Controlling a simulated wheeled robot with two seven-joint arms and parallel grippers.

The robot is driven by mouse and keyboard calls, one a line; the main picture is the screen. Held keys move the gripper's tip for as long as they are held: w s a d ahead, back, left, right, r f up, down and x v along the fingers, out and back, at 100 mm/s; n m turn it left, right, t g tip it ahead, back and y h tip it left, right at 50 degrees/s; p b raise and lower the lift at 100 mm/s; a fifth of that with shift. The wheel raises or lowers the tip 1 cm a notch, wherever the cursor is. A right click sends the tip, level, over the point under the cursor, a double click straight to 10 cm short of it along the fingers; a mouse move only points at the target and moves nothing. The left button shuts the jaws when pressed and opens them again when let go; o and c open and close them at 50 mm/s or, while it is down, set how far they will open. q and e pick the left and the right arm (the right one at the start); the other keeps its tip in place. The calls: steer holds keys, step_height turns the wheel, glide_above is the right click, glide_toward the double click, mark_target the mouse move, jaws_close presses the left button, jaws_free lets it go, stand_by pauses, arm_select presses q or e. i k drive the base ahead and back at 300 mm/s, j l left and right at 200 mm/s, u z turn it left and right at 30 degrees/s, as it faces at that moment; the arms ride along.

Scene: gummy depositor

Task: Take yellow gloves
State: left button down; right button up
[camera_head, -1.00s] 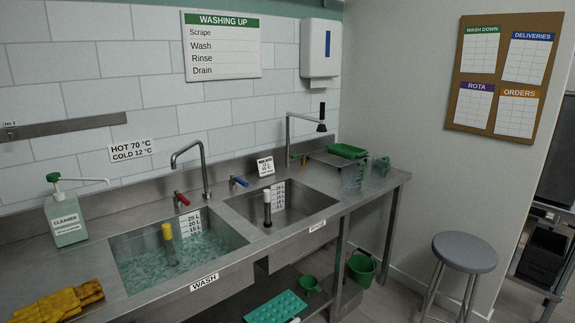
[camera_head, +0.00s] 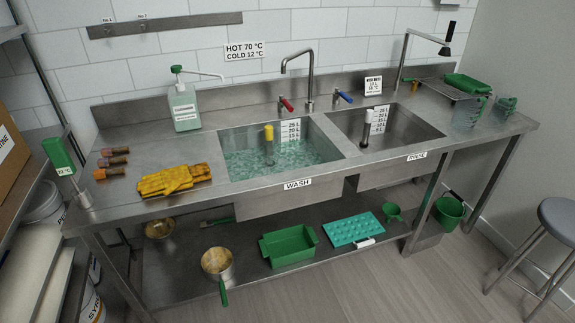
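The yellow gloves (camera_head: 174,181) lie flat, one against the other, on the steel counter just left of the wash sink. They are fully visible, with nothing on top of them. Neither of my grippers shows in the head view.
The wash sink (camera_head: 227,177) holds water; the rinse sink (camera_head: 432,133) is to its right. A cleaner bottle (camera_head: 184,108) stands behind the gloves, and several brown-handled items (camera_head: 113,161) lie to their left.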

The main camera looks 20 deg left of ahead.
mark_target(165, 182)
steer(key=u, duration=1.5)
steer(key=i, duration=0.1)
